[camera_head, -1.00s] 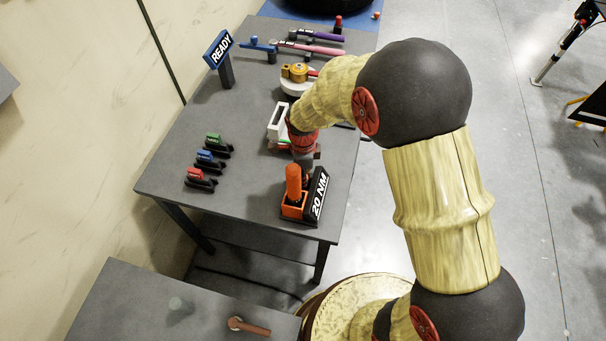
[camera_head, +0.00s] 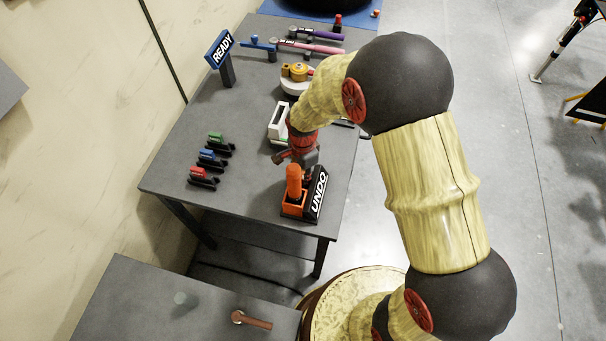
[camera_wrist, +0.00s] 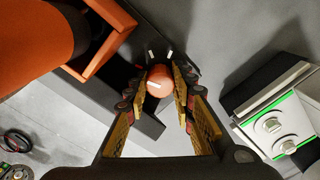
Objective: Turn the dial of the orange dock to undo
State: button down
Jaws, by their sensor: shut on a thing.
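The orange dock (camera_head: 291,210) stands near the front right corner of the table, with an orange-handled tool (camera_head: 294,181) upright in it. Its black sign (camera_head: 318,194) reads "UNDO". In the wrist view, the orange dock (camera_wrist: 112,14) and the tool's orange handle (camera_wrist: 32,38) fill the upper left. The dial (camera_wrist: 159,80) is a small reddish-orange knob with a white mark, beside the dock's box. My gripper (camera_wrist: 161,72) is shut on the dial, with a finger on each side. In the head view my gripper (camera_head: 306,164) is just behind the dock, and the dial is hidden.
A white device (camera_head: 279,122) with a green-edged panel (camera_wrist: 280,125) stands close behind my gripper. Red, blue and green items (camera_head: 207,158) sit in black holders on the left. A "READY" sign (camera_head: 218,50) and several tools are farther back.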

aim_at(302, 175)
jog(key=shift+w, duration=0.1)
jog(key=c, duration=1.7)
grip_release()
jog(key=shift+o, duration=1)
jog(key=shift+f, duration=0.1)
jog(key=shift+a+r, duration=0.1)
jog(key=shift+r, duration=4.05)
